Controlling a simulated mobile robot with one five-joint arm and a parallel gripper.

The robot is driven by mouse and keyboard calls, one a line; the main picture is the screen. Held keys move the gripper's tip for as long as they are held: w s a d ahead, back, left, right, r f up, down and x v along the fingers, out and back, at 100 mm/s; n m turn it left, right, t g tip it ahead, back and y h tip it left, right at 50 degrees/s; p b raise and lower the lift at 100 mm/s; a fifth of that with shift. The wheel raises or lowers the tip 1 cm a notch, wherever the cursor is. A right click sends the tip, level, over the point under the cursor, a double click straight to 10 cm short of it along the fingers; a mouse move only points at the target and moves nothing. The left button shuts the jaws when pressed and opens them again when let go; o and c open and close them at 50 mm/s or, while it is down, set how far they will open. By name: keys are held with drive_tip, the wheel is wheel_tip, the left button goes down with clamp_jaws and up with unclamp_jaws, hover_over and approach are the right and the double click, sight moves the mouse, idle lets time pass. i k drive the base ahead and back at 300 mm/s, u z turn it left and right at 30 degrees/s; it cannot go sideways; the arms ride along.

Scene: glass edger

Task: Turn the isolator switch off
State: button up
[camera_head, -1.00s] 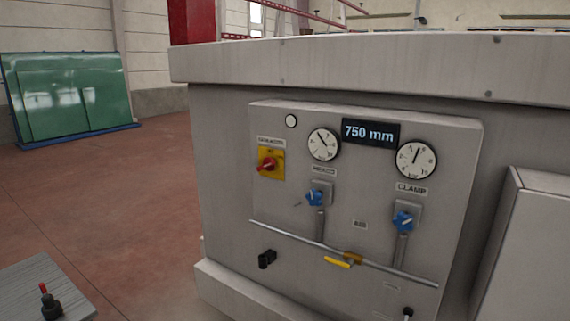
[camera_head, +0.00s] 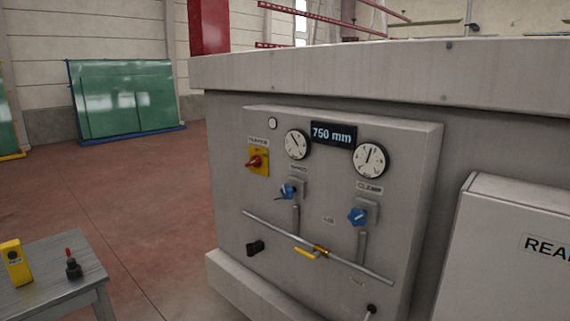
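The isolator switch (camera_head: 257,161) is a red rotary handle on a yellow plate, at the upper left of the grey control panel (camera_head: 330,205). A small label sits just above it; its lettering is too blurred to read. The red handle looks tilted, but I cannot tell which position it marks. My gripper is not in the head camera view.
The panel also carries two gauges, a 750 mm display (camera_head: 333,135), two blue knobs (camera_head: 357,216) and a yellow-handled valve (camera_head: 306,253). A grey table (camera_head: 50,285) stands at lower left. A white cabinet (camera_head: 510,250) is at right.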

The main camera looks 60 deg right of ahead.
sight(255, 162)
drive_tip(key=z, duration=5.65)
drive_tip(key=k, duration=0.95)
drive_tip(key=u, duration=5.75)
